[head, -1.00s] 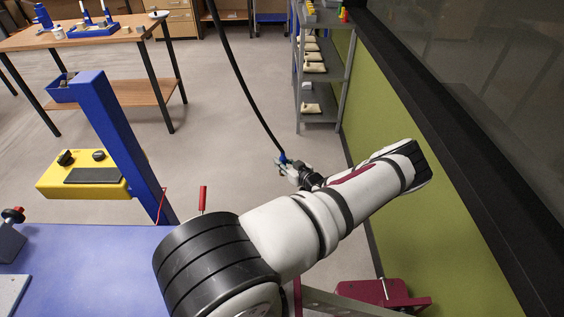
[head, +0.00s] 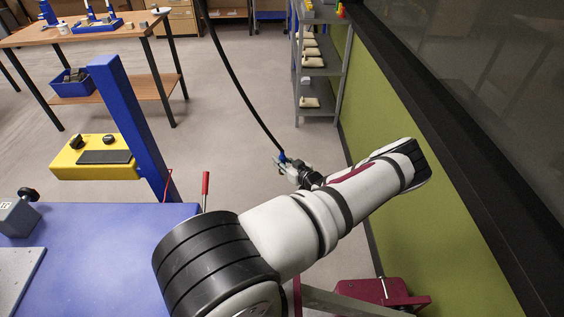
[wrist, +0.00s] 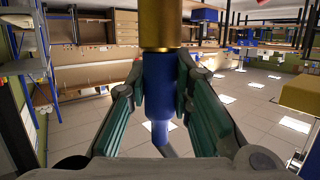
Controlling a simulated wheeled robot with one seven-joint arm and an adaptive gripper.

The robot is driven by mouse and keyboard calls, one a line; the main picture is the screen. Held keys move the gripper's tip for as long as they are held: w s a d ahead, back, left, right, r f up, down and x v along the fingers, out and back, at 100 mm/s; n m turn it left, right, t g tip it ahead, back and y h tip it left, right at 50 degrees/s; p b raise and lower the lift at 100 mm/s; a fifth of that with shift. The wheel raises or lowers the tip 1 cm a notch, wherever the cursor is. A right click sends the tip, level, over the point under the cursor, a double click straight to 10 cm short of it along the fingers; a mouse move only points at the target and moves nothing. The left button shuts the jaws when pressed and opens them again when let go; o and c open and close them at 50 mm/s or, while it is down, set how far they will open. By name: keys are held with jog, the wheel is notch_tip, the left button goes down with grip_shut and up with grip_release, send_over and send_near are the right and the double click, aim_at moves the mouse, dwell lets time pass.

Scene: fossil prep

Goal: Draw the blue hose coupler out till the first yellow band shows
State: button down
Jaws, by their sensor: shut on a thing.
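The blue hose coupler (head: 282,157) sits at the lower end of a black hose (head: 237,82) that hangs from above in the head view. My gripper (head: 287,165) is shut on it, at the end of my outstretched arm. In the wrist view the blue coupler body (wrist: 158,98) stands between the green finger pads of my gripper (wrist: 161,78). A gold-coloured cylinder (wrist: 160,24) adjoins its upper end and runs out of the picture. No separate yellow band can be made out on the blue part.
A blue bench (head: 110,235) with a blue post (head: 133,125) and yellow block (head: 65,165) stands at left. A grey shelf (head: 318,70) stands behind. A green wall (head: 400,220) runs close along the right. Floor between the wooden table (head: 90,38) and shelf is clear.

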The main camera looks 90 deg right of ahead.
aim_at(284, 156)
jog(key=shift+r, duration=0.1)
dwell(0.4)
jog(key=shift+r+p, duration=0.6)
jog(key=shift+r, duration=0.8)
